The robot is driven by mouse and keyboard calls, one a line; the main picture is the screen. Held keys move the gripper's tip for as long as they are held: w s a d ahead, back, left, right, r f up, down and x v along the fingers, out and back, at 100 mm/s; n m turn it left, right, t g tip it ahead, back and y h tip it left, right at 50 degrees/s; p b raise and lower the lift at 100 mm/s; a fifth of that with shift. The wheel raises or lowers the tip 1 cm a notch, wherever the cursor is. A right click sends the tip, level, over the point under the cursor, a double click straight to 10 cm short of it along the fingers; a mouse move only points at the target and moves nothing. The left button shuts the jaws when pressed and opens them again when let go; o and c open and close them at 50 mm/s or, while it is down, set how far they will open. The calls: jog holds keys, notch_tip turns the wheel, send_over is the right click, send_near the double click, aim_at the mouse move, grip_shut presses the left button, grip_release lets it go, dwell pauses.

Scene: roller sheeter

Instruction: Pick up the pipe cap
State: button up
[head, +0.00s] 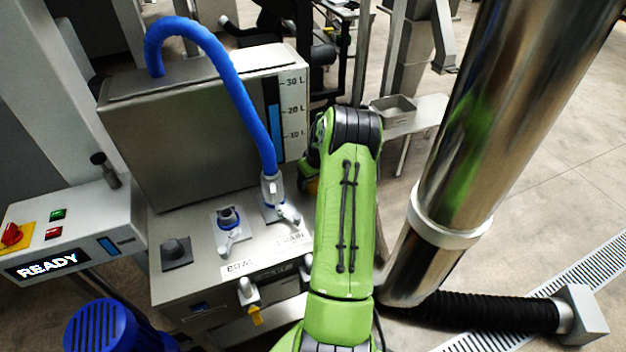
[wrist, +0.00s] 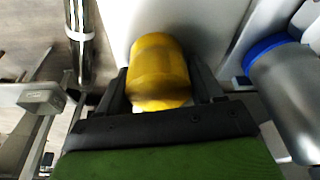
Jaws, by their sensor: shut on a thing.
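The pipe cap is most likely the yellow, rounded cylinder (wrist: 158,72) in the wrist view. It sits between the two dark fingers of my gripper (wrist: 160,85), which is shut on it. A pale surface lies behind the cap, and I cannot tell whether the cap touches it. In the head view my green arm hides the gripper, and a small orange patch (head: 311,186) shows at the arm's left edge; I cannot tell what it is.
A steel machine with a tank (head: 205,130) and a blue hose (head: 225,75) stands left of my arm. A large shiny pipe (head: 500,110) rises to the right. A metal cylinder with a blue rim (wrist: 295,100) is right of the cap in the wrist view.

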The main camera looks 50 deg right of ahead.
notch_tip(320, 180, up, 10)
jog(key=shift+r+p, duration=0.1)
jog(key=shift+p, duration=0.8)
